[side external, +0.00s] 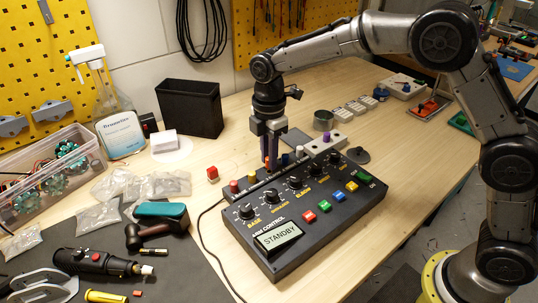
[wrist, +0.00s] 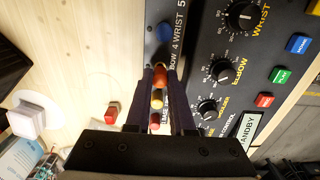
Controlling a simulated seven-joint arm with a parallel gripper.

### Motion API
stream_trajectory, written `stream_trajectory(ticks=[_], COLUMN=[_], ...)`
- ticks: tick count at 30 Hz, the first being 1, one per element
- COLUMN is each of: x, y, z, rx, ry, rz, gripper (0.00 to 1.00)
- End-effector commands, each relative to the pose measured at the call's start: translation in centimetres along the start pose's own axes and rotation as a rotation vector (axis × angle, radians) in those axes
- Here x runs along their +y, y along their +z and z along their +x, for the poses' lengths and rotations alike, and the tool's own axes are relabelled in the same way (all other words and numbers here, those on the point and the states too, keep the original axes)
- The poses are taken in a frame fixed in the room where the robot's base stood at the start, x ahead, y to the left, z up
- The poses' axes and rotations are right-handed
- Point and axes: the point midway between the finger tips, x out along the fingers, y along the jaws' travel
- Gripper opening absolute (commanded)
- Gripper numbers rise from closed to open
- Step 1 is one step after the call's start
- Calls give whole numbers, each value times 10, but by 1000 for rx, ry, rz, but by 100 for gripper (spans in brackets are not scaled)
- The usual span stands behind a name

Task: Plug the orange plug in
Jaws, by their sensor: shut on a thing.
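My gripper (side external: 270,160) points down over the row of plugs at the back edge of the control box (side external: 300,262). Its dark fingers are shut on the orange plug (wrist: 160,77), near the elbow label in the wrist view. How deep the orange plug sits in its socket cannot be told, as the fingers hide much of it. In the same dark socket strip (side external: 243,198) stand a red plug (side external: 233,186) and a yellow plug (wrist: 157,98) on one side, and a blue plug (wrist: 163,32) on the other.
A small red block (side external: 212,173) lies on the wooden table left of the strip. A grey block with a purple knob (side external: 326,138) stands just behind the box. A black bin (side external: 190,108) is at the back. A black cable (side external: 203,240) runs left of the box. The display reads STANDBY.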

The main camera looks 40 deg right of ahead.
Motion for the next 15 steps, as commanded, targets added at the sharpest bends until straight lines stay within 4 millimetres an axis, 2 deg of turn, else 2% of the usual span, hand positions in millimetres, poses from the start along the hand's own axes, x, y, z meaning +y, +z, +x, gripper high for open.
stream_trajectory(ticks=[15], x=[0], y=[0], z=[5], rx=[0], ry=[0], rz=[0], gripper=[0])
